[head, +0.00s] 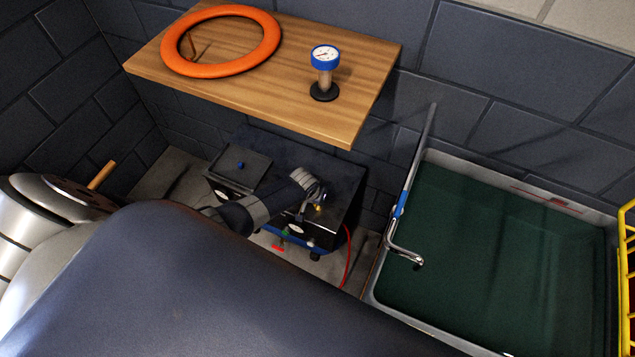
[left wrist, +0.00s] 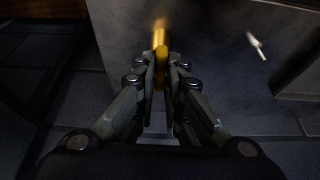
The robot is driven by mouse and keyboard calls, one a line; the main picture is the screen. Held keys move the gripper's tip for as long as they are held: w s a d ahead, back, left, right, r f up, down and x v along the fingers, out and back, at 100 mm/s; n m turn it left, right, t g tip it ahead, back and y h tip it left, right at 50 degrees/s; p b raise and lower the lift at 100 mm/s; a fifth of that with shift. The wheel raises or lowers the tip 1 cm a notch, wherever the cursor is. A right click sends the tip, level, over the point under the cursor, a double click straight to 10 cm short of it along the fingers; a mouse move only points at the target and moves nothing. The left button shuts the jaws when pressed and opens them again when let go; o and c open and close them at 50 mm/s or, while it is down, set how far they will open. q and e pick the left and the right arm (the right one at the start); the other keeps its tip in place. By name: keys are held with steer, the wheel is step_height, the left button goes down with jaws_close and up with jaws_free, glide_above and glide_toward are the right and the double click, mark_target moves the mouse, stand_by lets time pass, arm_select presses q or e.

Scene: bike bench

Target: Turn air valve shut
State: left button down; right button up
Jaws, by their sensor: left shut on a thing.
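A black compressor-like box (head: 332,211) stands below the wooden shelf in the head view. My left gripper (head: 316,196) is at its front right part. A small yellow spot, which looks like the brass-coloured valve (head: 319,208), shows at the fingertips. In the left wrist view the fingers of my left gripper (left wrist: 161,72) are closed on the yellow valve handle (left wrist: 160,50), which sticks out from a dark grey face. The fingers hide part of the handle, and I cannot tell its turn angle. My right gripper is not in view.
The wooden shelf (head: 240,90) above holds an orange ring (head: 170,50) and a blue-rimmed gauge (head: 325,58). Red and green knobs (head: 280,245) and a red hose (head: 347,255) are close by. A grey-rimmed green basin (head: 490,260) with a metal tap-like pipe (head: 402,253) stands right.

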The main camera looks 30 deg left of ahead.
arm_select(q)
steer(key=shift+s, duration=0.1)
stand_by(0.3)
steer(key=c, duration=1.7)
jaws_free()
steer(key=shift+v, duration=5.95)
steer(key=s+a+f+g, duration=0.1)
steer(key=s+f, duration=0.8)
steer(key=f, duration=0.5)
steer(key=s+d+f+m+g, duration=0.1)
steer(key=s+f, duration=0.4)
steer(key=s, duration=0.5)
steer(key=s+d+f+m+b, duration=0.1)
steer(key=s+f, duration=0.4)
steer(key=s, duration=0.5)
steer(key=s+d+f+m+g+b, duration=0.1)
steer(key=s+f, duration=0.5)
steer(key=s, duration=0.4)
steer(key=shift+s+d+g, duration=0.15)
steer(key=shift+s+g, duration=0.15)
